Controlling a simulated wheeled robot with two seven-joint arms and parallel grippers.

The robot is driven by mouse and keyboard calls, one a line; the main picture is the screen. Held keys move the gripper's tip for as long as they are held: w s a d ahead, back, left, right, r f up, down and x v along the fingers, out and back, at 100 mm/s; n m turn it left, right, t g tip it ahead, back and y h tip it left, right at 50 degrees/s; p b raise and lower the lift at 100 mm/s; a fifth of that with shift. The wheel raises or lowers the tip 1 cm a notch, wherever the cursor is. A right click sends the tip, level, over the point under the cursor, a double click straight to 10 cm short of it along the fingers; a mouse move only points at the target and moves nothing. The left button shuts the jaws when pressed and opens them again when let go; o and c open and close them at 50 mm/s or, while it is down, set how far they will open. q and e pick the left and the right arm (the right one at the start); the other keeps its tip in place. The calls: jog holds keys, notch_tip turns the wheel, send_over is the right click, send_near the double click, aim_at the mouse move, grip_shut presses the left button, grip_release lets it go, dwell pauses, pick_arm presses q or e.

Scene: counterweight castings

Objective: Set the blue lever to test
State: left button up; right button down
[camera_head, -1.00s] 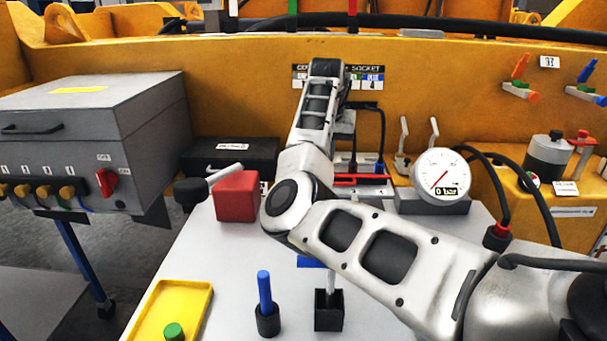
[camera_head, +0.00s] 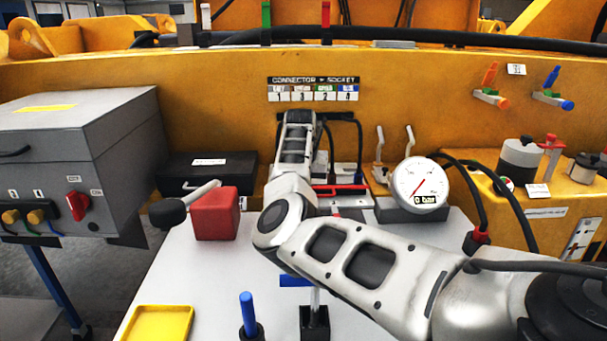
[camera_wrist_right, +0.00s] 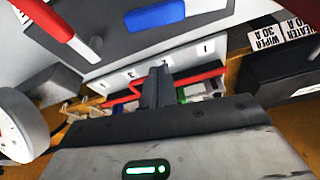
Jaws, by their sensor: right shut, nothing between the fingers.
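A blue lever-like handle (camera_head: 552,76) stands out from the yellow wall at the upper right, tilted, with a green part and a blue-tipped end below it. No test marking is readable beside it. My right arm crosses the middle of the head view, well left of this handle. Its gripper is hidden there behind my own arm. In the right wrist view my right gripper (camera_wrist_right: 157,85) is shut and empty, its dark fingers pointing at a numbered strip (camera_wrist_right: 130,75) and a red bar. My left gripper is not in view.
An orange handle (camera_head: 490,74) sits left of the blue one. Below are a pressure gauge (camera_head: 420,185) reading 0 bar, black hoses and a grey cylinder (camera_head: 520,158). A red block (camera_head: 215,215), yellow tray (camera_head: 158,322) and blue-topped pin (camera_head: 247,310) are on the table.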

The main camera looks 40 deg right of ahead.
jog(key=shift+x, duration=0.75)
jog(key=shift+a+f, duration=0.1)
jog(key=shift+f, duration=0.05)
jog(key=shift+s+a+p, duration=0.45)
jog(key=shift+s+a, duration=0.05)
jog(key=shift+a, duration=0.1)
jog(key=shift+s+a, duration=0.45)
jog(key=shift+a, duration=0.1)
jog(key=shift+s+a+p, duration=0.2)
jog(key=shift+s+p, duration=0.05)
jog(key=shift+p, duration=0.05)
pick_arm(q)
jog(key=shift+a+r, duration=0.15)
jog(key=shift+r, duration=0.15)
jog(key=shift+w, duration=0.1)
